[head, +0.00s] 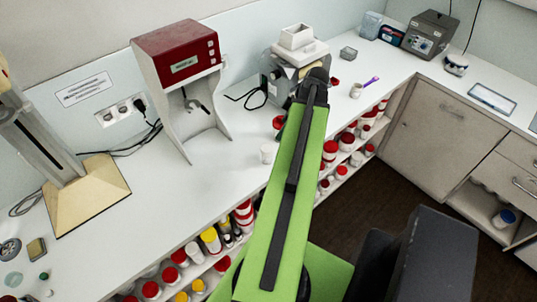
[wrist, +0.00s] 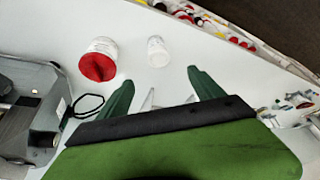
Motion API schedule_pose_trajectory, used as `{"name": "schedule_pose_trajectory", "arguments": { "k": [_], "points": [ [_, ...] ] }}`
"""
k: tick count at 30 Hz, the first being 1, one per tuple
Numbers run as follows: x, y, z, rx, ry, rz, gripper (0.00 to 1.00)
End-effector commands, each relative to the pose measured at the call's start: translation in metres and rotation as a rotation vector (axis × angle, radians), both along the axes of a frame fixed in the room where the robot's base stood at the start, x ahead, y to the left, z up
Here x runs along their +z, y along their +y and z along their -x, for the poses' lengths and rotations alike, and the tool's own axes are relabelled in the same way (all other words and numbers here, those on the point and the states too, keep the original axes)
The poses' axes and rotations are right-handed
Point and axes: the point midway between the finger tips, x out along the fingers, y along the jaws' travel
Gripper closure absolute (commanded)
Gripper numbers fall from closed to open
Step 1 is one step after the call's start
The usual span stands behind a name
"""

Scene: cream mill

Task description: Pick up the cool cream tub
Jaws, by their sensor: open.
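Two tubs stand on the white counter near my gripper, and I cannot tell by label which is the cool cream tub. One is a small plain white tub (wrist: 158,52), also in the head view (head: 267,153) just left of my arm. The other is a wider white tub with a red lid (wrist: 98,64); its red top also shows in the head view (head: 279,122). My gripper (wrist: 160,76) is open and empty, its green fingers spread. The small white tub lies ahead of the gap between them, the red-lidded tub ahead and left. In the head view my arm hides the fingers.
A grey machine with a white top (head: 297,45) stands behind my arm. A red and white dispenser (head: 180,70) stands to the left. Shelves below the counter's front edge hold many lidded tubs (head: 210,238). A purple-handled tool (head: 371,81) lies farther right.

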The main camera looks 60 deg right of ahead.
Motion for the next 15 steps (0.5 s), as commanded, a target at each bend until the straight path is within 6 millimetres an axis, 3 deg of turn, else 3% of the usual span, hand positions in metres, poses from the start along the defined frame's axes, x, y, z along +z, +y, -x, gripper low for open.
{"name": "schedule_pose_trajectory", "arguments": {
  "k": [1, 6, 12, 15],
  "points": [
    [-0.017, 0.001, -0.004, 0.001, 0.0, 0.0, 0.23],
    [-0.054, 0.006, -0.017, 0.002, 0.001, 0.0, 0.23],
    [-0.093, 0.012, -0.032, 0.001, 0.001, 0.0, 0.23],
    [-0.103, 0.014, -0.038, 0.001, 0.001, 0.0, 0.23]
  ]
}}
